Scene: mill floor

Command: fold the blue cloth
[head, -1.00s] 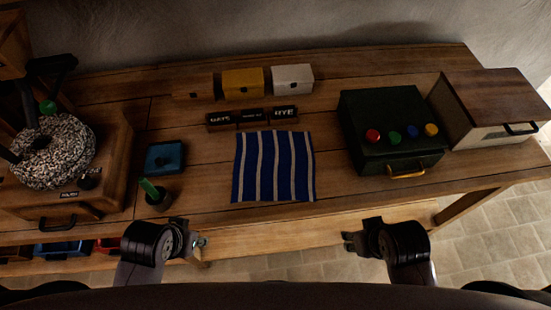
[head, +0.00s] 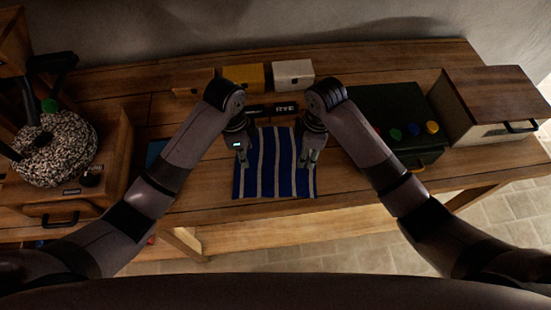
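The blue cloth (head: 275,175) with pale stripes lies flat and spread out on the wooden bench, in the middle of the head view. My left gripper (head: 243,160) points down over the cloth's far left part. Its fingers are small and dark, and I cannot tell how far apart they are. My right gripper (head: 308,160) points down over the cloth's far right part. Its two fingers show with a narrow gap and nothing visible between them. The cloth's far corners are partly hidden by my grippers. I cannot tell whether the fingertips touch the cloth.
Yellow (head: 244,77) and white (head: 293,73) boxes stand behind the cloth, with a dark label block (head: 285,108) before them. A dark green box (head: 400,115) with coloured knobs is at right, beside a wood-topped box (head: 490,105). A stone mill (head: 57,150) stands at left.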

